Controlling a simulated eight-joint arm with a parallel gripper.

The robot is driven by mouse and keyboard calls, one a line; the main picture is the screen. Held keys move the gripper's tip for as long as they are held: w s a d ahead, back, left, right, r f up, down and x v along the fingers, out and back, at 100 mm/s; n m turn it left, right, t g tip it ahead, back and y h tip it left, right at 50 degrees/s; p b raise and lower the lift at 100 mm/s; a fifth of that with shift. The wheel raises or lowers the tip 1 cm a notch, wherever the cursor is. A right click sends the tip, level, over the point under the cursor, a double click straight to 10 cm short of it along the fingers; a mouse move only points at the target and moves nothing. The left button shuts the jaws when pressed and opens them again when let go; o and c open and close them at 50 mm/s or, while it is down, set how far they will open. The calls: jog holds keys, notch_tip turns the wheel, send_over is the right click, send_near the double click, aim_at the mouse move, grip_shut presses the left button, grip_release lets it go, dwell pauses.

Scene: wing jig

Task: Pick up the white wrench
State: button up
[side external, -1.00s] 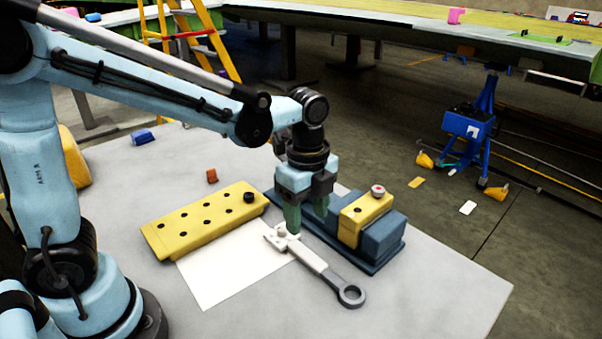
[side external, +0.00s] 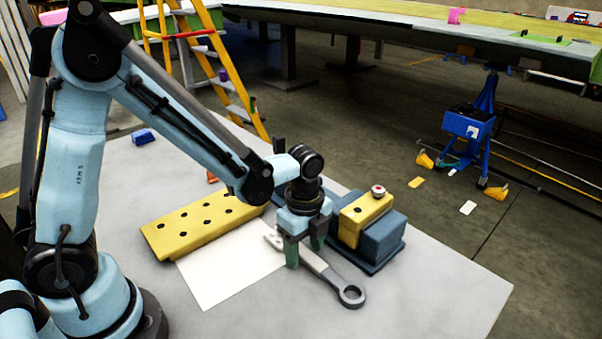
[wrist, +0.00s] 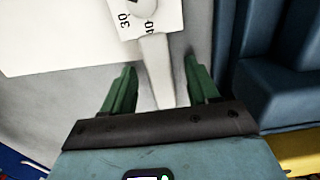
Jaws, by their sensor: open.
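The white wrench (side external: 316,264) lies on the grey table, its open jaw end at the white sheet and its grey ring end toward the front right. My gripper (side external: 305,253) points down over the middle of the wrench and is open. In the wrist view, the green fingers of my gripper (wrist: 160,66) stand on either side of the shaft, with a gap on each side. My gripper hides part of the shaft in the side view.
A blue fixture (side external: 382,238) with a yellow block (side external: 362,222) and a red-topped knob stands close to the right. A yellow plate with holes (side external: 190,230) lies to the left, beside the white sheet (side external: 222,277). The front of the table is clear.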

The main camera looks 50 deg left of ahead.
grip_shut()
dwell(0.4)
jog(key=shift+r, duration=0.15)
